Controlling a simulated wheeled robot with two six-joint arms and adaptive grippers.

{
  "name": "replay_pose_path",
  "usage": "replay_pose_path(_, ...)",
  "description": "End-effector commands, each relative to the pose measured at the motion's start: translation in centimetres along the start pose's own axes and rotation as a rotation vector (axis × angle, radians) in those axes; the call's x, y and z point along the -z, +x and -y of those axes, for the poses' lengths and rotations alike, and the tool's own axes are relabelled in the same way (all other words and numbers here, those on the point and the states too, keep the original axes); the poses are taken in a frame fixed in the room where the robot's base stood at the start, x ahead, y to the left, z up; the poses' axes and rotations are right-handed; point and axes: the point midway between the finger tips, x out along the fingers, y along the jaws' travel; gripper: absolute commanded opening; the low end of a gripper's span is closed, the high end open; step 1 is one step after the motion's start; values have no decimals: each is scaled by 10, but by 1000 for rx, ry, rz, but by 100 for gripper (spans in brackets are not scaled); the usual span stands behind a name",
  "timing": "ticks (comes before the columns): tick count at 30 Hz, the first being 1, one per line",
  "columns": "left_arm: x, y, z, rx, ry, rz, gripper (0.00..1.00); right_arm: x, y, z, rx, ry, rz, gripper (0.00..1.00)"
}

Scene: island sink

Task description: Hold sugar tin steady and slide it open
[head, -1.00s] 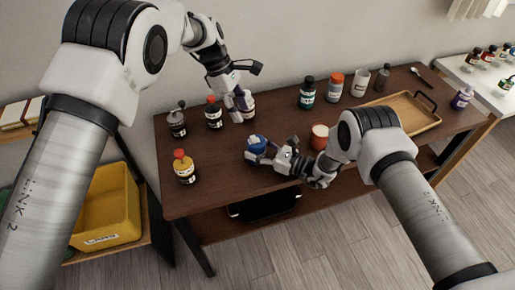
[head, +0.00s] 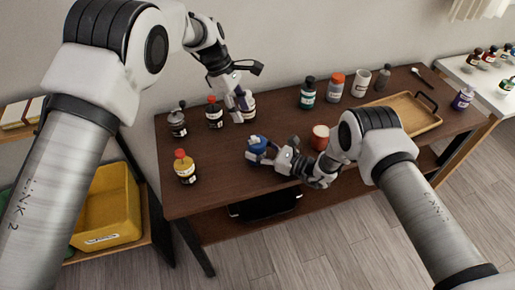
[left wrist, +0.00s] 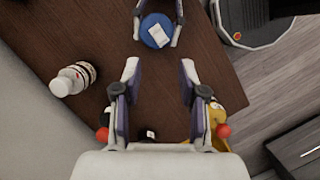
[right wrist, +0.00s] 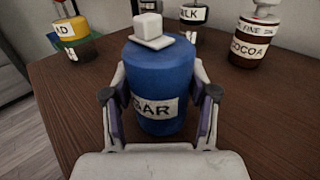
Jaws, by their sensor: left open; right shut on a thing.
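The sugar tin is a blue cylinder (right wrist: 160,85) with a white label ending in "AR" and a white knob on its lid. It stands upright near the table's front edge, and its blue top also shows in the head view (head: 257,143) and in the left wrist view (left wrist: 157,30). My right gripper (head: 268,155) is shut around the tin's sides; its fingers (right wrist: 160,112) show on both sides in the right wrist view. My left gripper (head: 241,103) is open and empty above the table, behind the tin. Its spread fingers (left wrist: 158,90) point toward the tin, apart from it.
A yellow-and-black bottle with a red cap (head: 185,167) stands left of the tin. A cocoa bottle (right wrist: 256,35) and other bottles stand behind. A red-topped jar (head: 320,137) is beside my right arm, and a wooden tray (head: 412,128) lies at the right.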

Motion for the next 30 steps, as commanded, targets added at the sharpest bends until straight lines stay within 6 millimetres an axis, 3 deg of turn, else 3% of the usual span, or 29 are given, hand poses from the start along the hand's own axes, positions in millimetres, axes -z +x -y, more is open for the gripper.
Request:
replay_pose_path(1, 0, 0, 0, 0, 0, 0, 42, 1, 0, 0, 0, 1, -1, 19)
replay_pose_path(2, 0, 0, 0, 0, 0, 0, 35, 1, 0, 0, 0, 1, -1, 19)
replay_pose_path(5, 0, 0, -2, -7, 28, -2, 0, 1, 0, 0, 0, 1, -1, 19)
replay_pose_path(7, -3, 5, -7, -49, 69, 23, 0, 1, 0, 0, 0, 1, -1, 19)
replay_pose_path(9, -1, 23, 1, -87, 53, 93, 0, 1, 0, 0, 0, 1, -1, 19)
replay_pose_path(12, 21, 32, 21, -177, -76, 202, 0, 1, 0, 0, 0, 1, -1, 19)
replay_pose_path(18, 71, 21, 75, -310, -450, 352, 0, 1, 0, 0, 0, 1, -2, 19)
replay_pose_path(21, 79, 7, 92, -327, -550, 410, 0, 1, 0, 0, 0, 1, -2, 19)
replay_pose_path(25, 81, 0, 85, -350, -550, 421, 0, 1, 0, 0, 0, 1, -1, 19)
replay_pose_path(30, 73, 24, 74, -347, -549, 419, 0, 0, 0, 0, 0, 0, -1, 19)
